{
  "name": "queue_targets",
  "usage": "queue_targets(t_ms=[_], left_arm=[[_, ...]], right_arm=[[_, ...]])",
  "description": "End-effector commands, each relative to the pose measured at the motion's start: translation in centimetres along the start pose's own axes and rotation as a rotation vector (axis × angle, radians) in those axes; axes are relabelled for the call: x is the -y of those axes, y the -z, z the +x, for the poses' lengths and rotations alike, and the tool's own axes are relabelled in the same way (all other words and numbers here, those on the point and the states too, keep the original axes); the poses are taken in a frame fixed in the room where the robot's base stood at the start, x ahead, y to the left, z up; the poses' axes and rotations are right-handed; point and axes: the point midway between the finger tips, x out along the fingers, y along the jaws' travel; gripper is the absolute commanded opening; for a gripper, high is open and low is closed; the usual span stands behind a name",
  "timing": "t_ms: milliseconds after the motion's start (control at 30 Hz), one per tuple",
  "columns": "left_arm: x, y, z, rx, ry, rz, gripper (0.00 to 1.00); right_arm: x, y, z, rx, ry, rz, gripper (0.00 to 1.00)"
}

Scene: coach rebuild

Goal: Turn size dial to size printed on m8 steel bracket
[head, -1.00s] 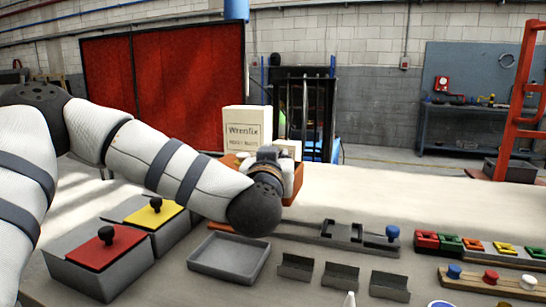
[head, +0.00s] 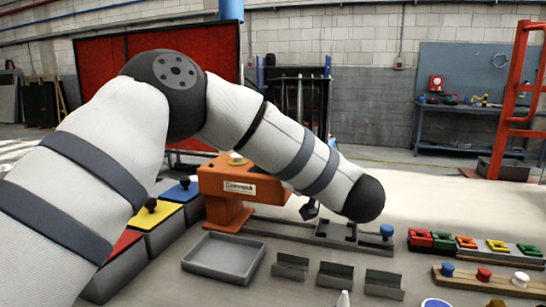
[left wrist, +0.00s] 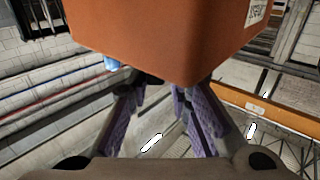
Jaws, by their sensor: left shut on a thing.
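An orange machine (head: 225,182) with a printed label and a cream knob (head: 237,159) on top stands at the back centre. My left arm arches over it and comes down on its right. My left gripper (left wrist: 160,92) shows in the left wrist view with purple-padded fingers, close beneath the orange housing (left wrist: 165,35). It is shut on a dark part at the housing's lower edge, mostly hidden, so I cannot tell whether this is the size dial. I cannot make out a size print or say which piece is the m8 steel bracket. My right gripper is not in view.
A grey tray (head: 188,264) and several small grey holders (head: 338,275) sit in front. A blue knob (head: 387,231) stands on a grey rail. Coloured blocks (head: 466,242) and a wooden peg board (head: 463,283) are right. Lidded bins (head: 172,238) stand left.

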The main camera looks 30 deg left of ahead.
Motion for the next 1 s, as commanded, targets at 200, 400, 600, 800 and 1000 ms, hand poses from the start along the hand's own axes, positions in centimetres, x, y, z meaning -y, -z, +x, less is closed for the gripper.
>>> queue_targets(t_ms=[200, 400, 600, 800, 1000], left_arm=[[-0.39, -0.07, -0.07, 0.0, 0.008, -0.004, 0.0], [-0.38, 0.0, -0.05, -0.001, 0.009, -0.005, 0.0], [-0.34, 0.05, -0.03, -0.002, 0.01, -0.005, 0.33], [-0.21, 0.05, 0.0, -0.001, 0.014, -0.003, 0.33], [-0.14, 0.07, -0.03, -0.001, 0.017, -0.002, 0.33]], right_arm=[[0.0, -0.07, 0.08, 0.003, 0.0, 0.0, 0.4], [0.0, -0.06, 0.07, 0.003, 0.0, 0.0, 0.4], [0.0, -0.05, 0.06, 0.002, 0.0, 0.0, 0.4], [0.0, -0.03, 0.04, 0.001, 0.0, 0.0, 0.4], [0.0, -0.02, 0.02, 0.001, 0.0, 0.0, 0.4]])
